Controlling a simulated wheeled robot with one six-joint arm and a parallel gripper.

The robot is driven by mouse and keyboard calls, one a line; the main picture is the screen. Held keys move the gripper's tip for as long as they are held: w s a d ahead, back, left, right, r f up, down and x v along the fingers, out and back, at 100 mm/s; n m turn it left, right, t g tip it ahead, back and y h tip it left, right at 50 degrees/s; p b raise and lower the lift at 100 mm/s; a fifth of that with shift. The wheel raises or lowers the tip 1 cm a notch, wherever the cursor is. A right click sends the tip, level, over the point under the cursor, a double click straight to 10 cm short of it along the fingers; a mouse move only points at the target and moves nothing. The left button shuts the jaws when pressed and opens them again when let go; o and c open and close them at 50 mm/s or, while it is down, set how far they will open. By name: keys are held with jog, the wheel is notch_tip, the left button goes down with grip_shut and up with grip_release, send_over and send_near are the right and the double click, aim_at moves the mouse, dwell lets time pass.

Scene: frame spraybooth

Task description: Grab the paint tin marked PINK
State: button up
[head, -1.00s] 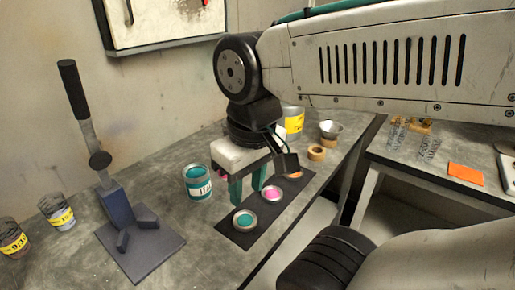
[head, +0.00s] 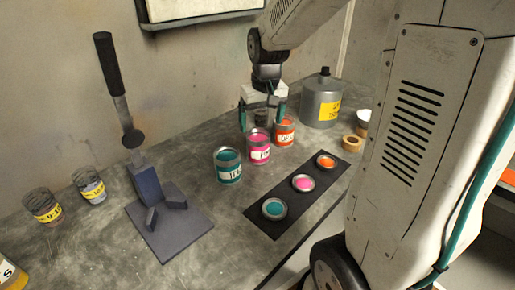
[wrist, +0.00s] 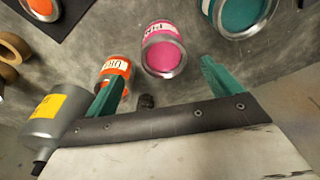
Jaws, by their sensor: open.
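The pink paint tin (head: 259,148) stands upright on the bench between the teal tin (head: 228,167) and the orange tin (head: 285,132). Its white label is only partly readable. My gripper (head: 261,112) is open and empty, fingers pointing down, just above and behind the pink tin. In the wrist view the pink tin (wrist: 163,52) lies ahead of the gap between my green fingers (wrist: 163,88), not between them. The left finger there overlaps the orange tin (wrist: 115,72); whether they touch I cannot tell. The teal tin (wrist: 242,14) is beyond the right finger.
A dark mat (head: 253,210) holds teal, pink and orange round dishes in front of the tins. A grey canister (head: 321,102) stands right of the orange tin, near a tape roll (head: 352,143). A lever press (head: 150,195) and yellow-labelled jars (head: 92,190) are at left.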

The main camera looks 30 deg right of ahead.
aim_at(258, 137)
jog(key=shift+w+d+f, duration=0.3)
jog(key=shift+w+f, duration=0.15)
jog(key=shift+f, duration=0.3)
jog(key=f, duration=0.4)
jog(key=w+f, duration=0.1)
jog(key=f, duration=0.2)
jog(key=shift+a, duration=0.4)
jog(key=shift+r, duration=0.15)
jog(key=c, duration=1.3)
